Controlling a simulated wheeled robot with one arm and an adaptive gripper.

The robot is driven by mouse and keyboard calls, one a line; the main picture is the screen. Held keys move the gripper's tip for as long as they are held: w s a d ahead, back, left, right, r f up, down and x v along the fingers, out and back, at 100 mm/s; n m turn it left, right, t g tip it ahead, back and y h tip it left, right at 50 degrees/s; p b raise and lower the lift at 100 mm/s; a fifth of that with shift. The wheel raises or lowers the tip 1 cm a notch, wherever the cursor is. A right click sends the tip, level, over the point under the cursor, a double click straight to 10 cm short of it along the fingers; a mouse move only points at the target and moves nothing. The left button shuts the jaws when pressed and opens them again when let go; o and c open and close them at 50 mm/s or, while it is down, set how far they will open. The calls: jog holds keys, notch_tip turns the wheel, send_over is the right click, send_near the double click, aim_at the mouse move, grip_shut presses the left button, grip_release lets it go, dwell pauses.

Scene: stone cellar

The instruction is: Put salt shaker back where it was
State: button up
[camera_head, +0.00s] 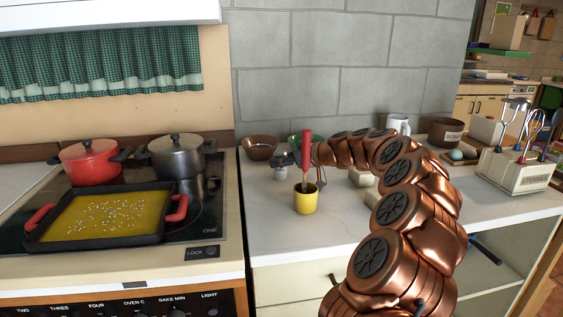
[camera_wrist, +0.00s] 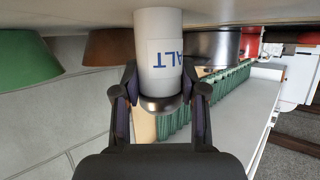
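The salt shaker (camera_wrist: 158,45) is a white cylinder with a metal cap and a label reading "ALT"; it appears upside down in the wrist view. My gripper (camera_wrist: 160,85) has one finger against each side of it, near the cap. The shaker's base is at the counter surface at the picture's top; I cannot tell if it touches. In the head view the small whitish shaker (camera_head: 281,174) is at the counter's back left, behind a yellow cup. My gripper is mostly hidden there by a red-handled utensil and my arm.
The yellow cup (camera_head: 306,199) holds the red-handled utensil (camera_head: 306,150). A brown bowl (camera_head: 261,148) and green bowl (camera_head: 318,140) stand near the wall. The stove at left bears a red pot (camera_head: 90,163), dark pot (camera_head: 176,158) and yellow-filled pan (camera_head: 60,241).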

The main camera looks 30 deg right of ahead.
jog(key=o, duration=0.4)
jog(key=shift+o, duration=0.2)
jog(key=shift+r, duration=0.1)
jog(key=shift+r+p, duration=0.2)
jog(key=shift+p, duration=0.2)
jog(key=b+v, duration=0.1)
jog(key=v, duration=1.1)
jog(key=shift+a+f, duration=0.1)
